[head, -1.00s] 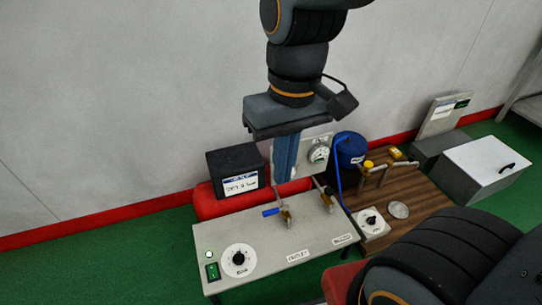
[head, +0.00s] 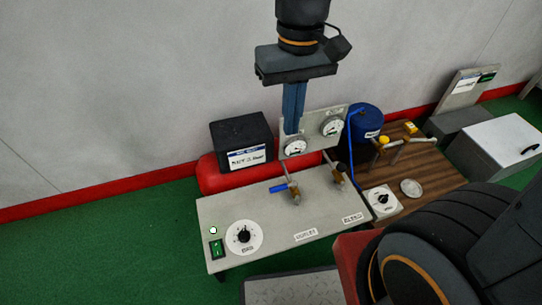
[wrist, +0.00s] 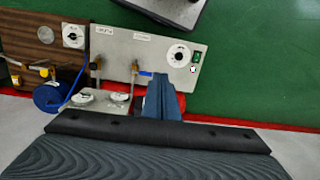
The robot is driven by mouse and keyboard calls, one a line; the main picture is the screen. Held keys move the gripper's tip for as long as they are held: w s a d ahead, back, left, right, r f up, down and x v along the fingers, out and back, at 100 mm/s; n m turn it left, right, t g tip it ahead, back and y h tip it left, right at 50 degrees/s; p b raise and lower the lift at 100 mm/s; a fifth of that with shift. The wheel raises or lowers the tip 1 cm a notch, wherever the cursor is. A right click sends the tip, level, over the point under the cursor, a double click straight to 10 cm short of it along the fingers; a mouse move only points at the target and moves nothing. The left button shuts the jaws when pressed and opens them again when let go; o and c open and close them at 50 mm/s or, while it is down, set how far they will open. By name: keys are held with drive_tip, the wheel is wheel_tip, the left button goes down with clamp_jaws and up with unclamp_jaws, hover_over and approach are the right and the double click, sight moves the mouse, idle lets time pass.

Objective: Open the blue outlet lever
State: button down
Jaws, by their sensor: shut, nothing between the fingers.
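The blue outlet lever (head: 279,188) sticks out to the left from a brass valve (head: 294,193) on the light grey panel (head: 225,208), behind the label that seems to read OUTLET. It also shows in the wrist view (wrist: 145,73), close beside my fingertips in the picture. My gripper (head: 291,130) points down, its blue fingers together and empty. In the head view the fingertips appear above and behind the lever, in front of the left gauge plate. In the wrist view my gripper (wrist: 160,80) hides part of the panel edge. I cannot tell the exact gap to the lever.
A second valve with a dark handle (head: 337,176) stands right of the outlet valve. Two gauges (head: 332,126) rise behind. The panel's left part holds a dial (head: 243,236).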

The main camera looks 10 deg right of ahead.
drive_tip(key=g+b, duration=0.1)
drive_tip(key=b, duration=0.5)
hover_over(283, 187)
drive_tip(key=s+a, duration=0.1)
drive_tip(key=a, duration=0.2)
wheel_tip(283, 187, down, 15)
drive_tip(key=w+f+b, duration=0.2)
drive_tip(key=w+f, duration=0.1)
drive_tip(key=f, duration=0.5)
drive_tip(key=w+f+g+h+b, duration=0.1)
drive_tip(key=w+f+b, duration=0.2)
drive_tip(key=f, duration=0.5)
drive_tip(key=shift+w+f+m+g, duration=0.3)
drive_tip(key=shift+w+f, duration=0.05)
drive_tip(key=shift+w, duration=0.3)
drive_tip(key=shift+a, duration=0.1)
drive_tip(key=b+x, duration=0.4)
drive_tip(key=x, duration=0.6)
drive_tip(key=shift+s, duration=0.1)
